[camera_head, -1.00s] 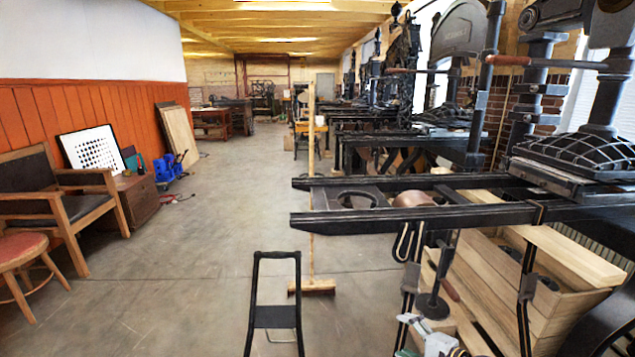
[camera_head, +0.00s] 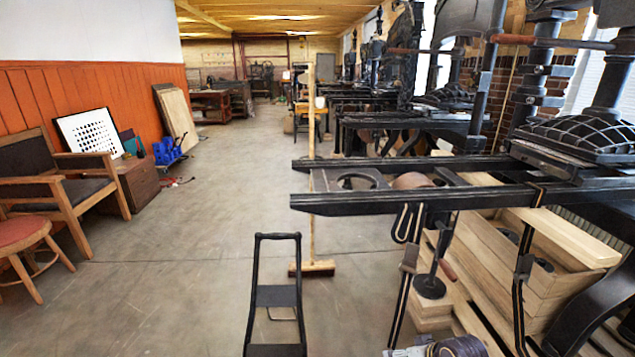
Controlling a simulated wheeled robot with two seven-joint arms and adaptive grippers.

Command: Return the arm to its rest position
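No gripper fingers show in the head view. At the bottom edge, right of the middle, a rounded grey-purple piece (camera_head: 458,346) and a pale piece (camera_head: 408,352) are just in frame. They look like parts of my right arm, low in front of the press; the rest of it is cut off. My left arm and gripper are out of view. Nothing held can be seen.
A black hand press with long rails (camera_head: 400,201) fills the right side, above a wooden crate (camera_head: 520,285). A black folding step frame (camera_head: 277,296) and a broom (camera_head: 312,267) stand in front. An armchair (camera_head: 62,190) and stool (camera_head: 25,232) are left. Floor between is clear.

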